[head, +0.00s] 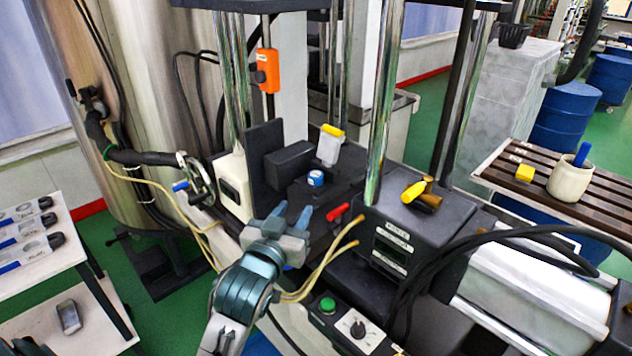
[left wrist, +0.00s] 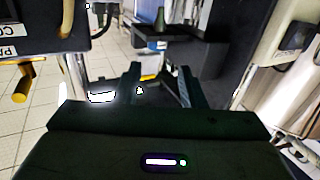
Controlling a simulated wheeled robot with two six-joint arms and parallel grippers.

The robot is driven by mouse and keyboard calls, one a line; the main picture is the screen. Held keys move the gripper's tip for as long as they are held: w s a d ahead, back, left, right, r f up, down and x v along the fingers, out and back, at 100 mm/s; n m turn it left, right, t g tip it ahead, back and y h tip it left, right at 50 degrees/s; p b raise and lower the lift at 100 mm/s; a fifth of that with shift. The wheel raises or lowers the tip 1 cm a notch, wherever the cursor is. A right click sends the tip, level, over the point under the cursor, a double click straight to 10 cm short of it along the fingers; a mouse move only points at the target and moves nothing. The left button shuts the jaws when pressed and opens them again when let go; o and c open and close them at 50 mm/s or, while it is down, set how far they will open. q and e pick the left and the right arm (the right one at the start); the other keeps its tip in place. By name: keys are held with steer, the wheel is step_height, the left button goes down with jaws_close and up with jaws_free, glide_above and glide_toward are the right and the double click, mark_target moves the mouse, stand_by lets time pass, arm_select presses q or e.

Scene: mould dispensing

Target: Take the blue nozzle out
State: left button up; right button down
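A small blue cap-like piece with a white face (head: 315,178), which looks like the blue nozzle, sits in the dark block (head: 300,192) in the middle of the press. My left gripper (head: 292,214) is in front of and below it in the head view, apart from it. Its two fingers are spread and point toward the press, with nothing seen between them. In the left wrist view my left gripper (left wrist: 158,84) also shows open. I cannot clearly make out the blue nozzle in that dark view. My right gripper is not in view.
A white piece with a yellow top (head: 330,146) stands behind the blue nozzle. Bright vertical columns (head: 384,95) flank the space. A black box with a yellow handle (head: 413,192) is to the right. A slatted table (head: 500,178) holds a cup (head: 568,182) and a yellow block (head: 525,173).

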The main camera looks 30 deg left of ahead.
mark_target(313, 181)
arm_select(q)
steer(key=w, duration=0.2)
steer(key=w+p, duration=0.1)
steer(key=w, duration=0.2)
steer(key=shift+w+a+r, duration=0.2)
steer(key=shift+w, duration=0.1)
steer(key=shift+w+r+p, duration=0.1)
steer(key=shift+w+p, duration=0.2)
steer(key=shift+p, duration=0.05)
steer(key=w, duration=0.1)
steer(key=w+p, duration=0.1)
steer(key=w, duration=0.1)
steer(key=w+p, duration=0.1)
steer(key=shift+w+a, duration=0.15)
steer(key=shift+a, duration=0.2)
steer(key=shift+w, duration=0.15)
steer(key=c, duration=0.6)
